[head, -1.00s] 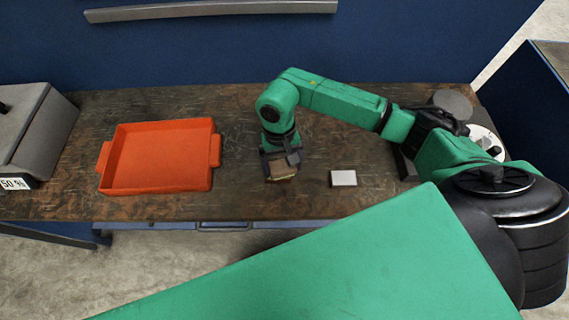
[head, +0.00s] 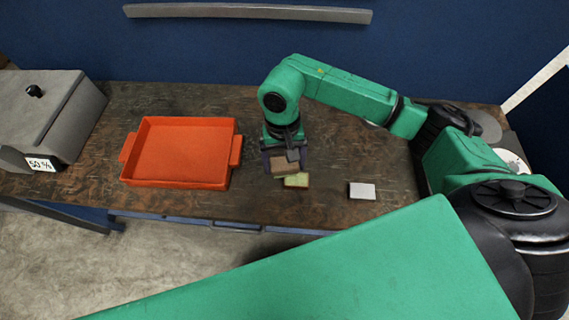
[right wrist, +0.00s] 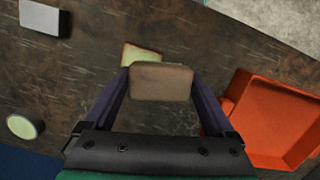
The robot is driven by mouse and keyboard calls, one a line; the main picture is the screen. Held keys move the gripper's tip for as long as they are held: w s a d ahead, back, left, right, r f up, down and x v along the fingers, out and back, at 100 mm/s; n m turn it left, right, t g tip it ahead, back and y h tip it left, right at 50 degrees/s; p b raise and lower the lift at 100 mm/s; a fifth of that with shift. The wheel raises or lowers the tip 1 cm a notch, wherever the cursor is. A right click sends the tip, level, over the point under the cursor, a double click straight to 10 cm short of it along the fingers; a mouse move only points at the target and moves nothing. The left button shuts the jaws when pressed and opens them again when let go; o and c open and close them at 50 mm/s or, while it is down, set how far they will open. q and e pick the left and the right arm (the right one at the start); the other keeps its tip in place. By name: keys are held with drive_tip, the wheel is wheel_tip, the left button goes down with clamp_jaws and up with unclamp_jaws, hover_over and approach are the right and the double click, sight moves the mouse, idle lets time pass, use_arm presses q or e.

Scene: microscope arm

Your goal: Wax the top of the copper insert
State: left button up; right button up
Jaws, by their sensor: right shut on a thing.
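My right gripper (head: 286,160) is shut on a brown block (right wrist: 161,82), which shows between its fingers in the right wrist view. A small flat block with a pale green top and brown edges (head: 297,181) is on the table just in front of it. It also shows partly behind the held block in the right wrist view (right wrist: 134,53); I cannot tell whether the two touch. I cannot tell which piece is the copper insert. My left gripper is not in view.
An orange tray (head: 236,164) stands left of the gripper. A light grey block (head: 362,191) lies to its right. A grey box marked 50 % (head: 45,105) is at the far left.

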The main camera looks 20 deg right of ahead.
drive_tip(key=shift+w+a+r+p, duration=0.15)
drive_tip(key=shift+r+p, duration=0.1)
drive_tip(key=shift+r, duration=0.4)
drive_tip(key=shift+a+r+p, duration=0.1)
drive_tip(key=shift+r+p, duration=0.1)
drive_tip(key=shift+r, duration=0.4)
drive_tip(key=shift+d+r, duration=0.2)
drive_tip(key=shift+r, duration=0.25)
drive_tip(key=shift+a, duration=0.15)
